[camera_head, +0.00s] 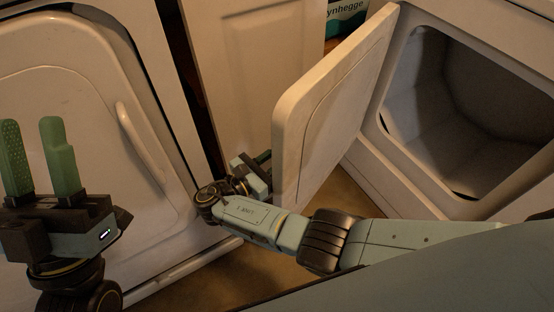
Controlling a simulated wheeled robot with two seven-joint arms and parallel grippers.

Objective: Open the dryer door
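The white dryer (414,178) at the right has its door (335,105) swung wide open to the left, and its dark, empty-looking drum (470,105) shows. My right arm crosses the bottom of the view. My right gripper (262,166) is at the left of the door's free edge, and the door hides part of it. I cannot tell whether its fingers touch the door. My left gripper (31,150) points up at the far left, its two green fingers apart and empty, in front of another white machine's closed door (75,85).
The closed door on the left machine has a long curved handle (140,145). A white panel (235,75) stands between the machines. A teal labelled container (345,12) is at the top behind the open door. Brown floor (240,275) shows between the machines.

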